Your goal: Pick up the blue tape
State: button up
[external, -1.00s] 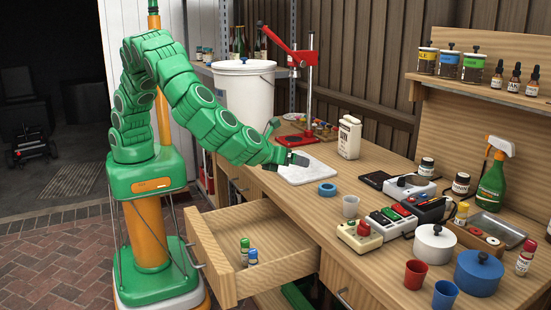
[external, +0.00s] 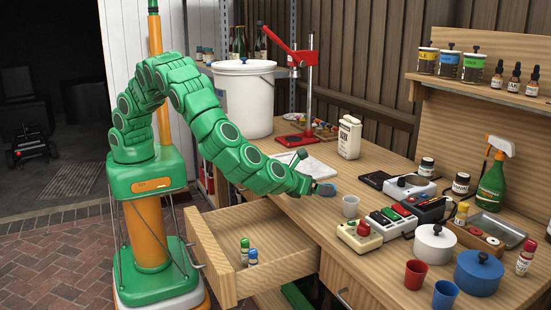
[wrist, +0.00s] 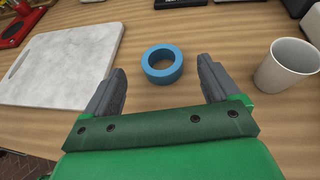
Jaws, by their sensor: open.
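The blue tape (wrist: 148,64) is a ring lying flat on the wooden table in the wrist view, just ahead of my gripper and between the lines of its two fingers. My gripper (wrist: 162,88) is open and empty, with the dark fingers apart. In the external view the tape (external: 327,190) is partly hidden behind the end of my gripper (external: 316,187), which is low over the table.
A white cup (wrist: 287,68) stands close to the right of my gripper. A white marble board (wrist: 65,62) lies to the left. The drawer (external: 237,268) below is pulled open, with small bottles inside. Bare table surrounds the tape.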

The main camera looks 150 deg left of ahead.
jog(key=x, duration=0.3)
jog(key=shift+a+f, duration=0.15)
jog(key=shift+f, duration=0.25)
jog(key=shift+a+f, duration=0.15)
jog(key=shift+a, duration=0.4)
jog(key=c, duration=1.1)
jog(key=shift+c, duration=0.2)
jog(key=shift+r, duration=0.55)
notch_tip(320, 180, up, 3)
jog(key=shift+d+f, duration=0.1)
jog(key=shift+f, duration=0.1)
jog(key=s+d+r, duration=0.8)
jog(key=s+r, duration=0.1)
jog(key=s, duration=0.2)
jog(key=shift+d+r, duration=0.2)
jog(key=shift+d, duration=0.1)
